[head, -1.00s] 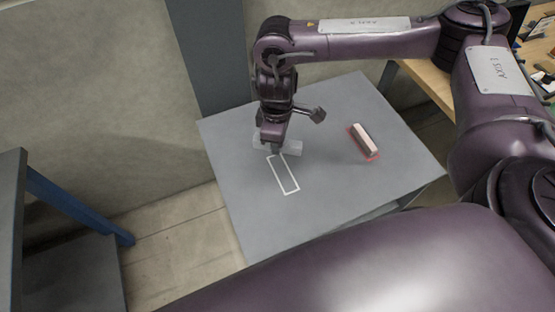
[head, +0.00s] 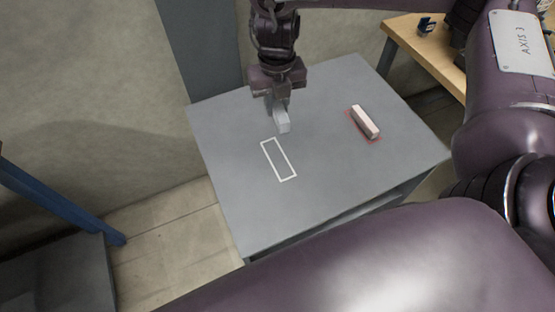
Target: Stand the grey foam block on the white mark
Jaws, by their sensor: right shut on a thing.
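The grey foam block (head: 282,124) is in my right gripper (head: 278,104), whose fingers are shut on its upper part. The block hangs down from the fingers, beyond and slightly right of the white mark's far end. I cannot tell whether its lower end touches the table. The white mark (head: 292,169) is a thin rectangular outline on the grey table, empty and fully in view. My left gripper does not show.
A pale pinkish block (head: 366,122) lies on a red mark (head: 378,140) at the right of the grey table (head: 235,185). The table's front and left parts are clear. A wooden bench (head: 430,62) stands behind at the right. A wall is behind the table.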

